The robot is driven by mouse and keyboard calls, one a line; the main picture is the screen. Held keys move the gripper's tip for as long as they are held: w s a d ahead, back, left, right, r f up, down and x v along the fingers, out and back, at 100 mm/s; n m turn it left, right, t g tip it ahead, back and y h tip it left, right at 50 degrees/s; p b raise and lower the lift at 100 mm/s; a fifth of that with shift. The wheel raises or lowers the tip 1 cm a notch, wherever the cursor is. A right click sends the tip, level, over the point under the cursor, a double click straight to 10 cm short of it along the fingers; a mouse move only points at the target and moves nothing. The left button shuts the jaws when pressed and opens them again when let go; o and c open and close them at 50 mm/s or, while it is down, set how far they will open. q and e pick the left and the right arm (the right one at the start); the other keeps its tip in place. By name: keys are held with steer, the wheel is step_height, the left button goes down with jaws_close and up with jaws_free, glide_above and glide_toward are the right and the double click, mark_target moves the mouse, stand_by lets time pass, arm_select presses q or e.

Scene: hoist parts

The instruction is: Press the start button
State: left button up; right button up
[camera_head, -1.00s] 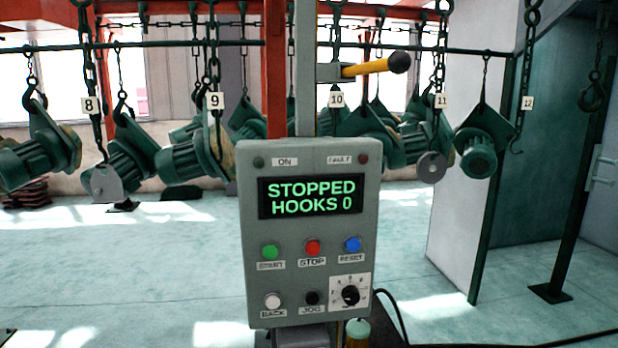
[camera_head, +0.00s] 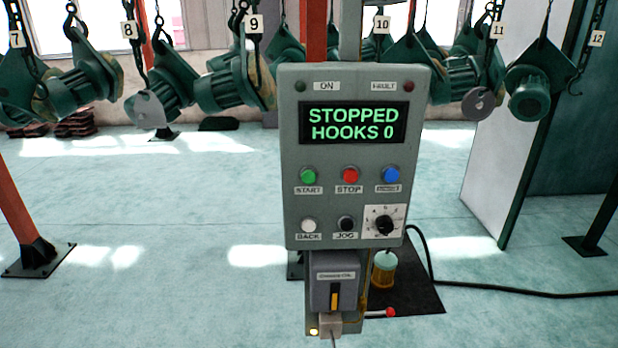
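The green start button (camera_head: 308,176) is at the left of the upper button row on a grey control box (camera_head: 292,215), above a label reading START. The box's display (camera_head: 353,122) reads "STOPPED HOOKS 0" in green letters. A red stop button (camera_head: 350,175) and a blue button (camera_head: 391,175) sit to its right. Below are a white BACK button (camera_head: 308,225), a black JOG button (camera_head: 346,223) and a rotary knob (camera_head: 384,225). The ON and FAULT lamps at the top look dark. Neither gripper is in view.
Under the box is a smaller grey unit (camera_head: 335,281) with a yellow handle. Green motors (camera_head: 228,82) hang on numbered hooks behind. A red post (camera_head: 22,215) stands at left, a pale panel (camera_head: 510,150) at right. A black cable (camera_head: 500,290) crosses the floor.

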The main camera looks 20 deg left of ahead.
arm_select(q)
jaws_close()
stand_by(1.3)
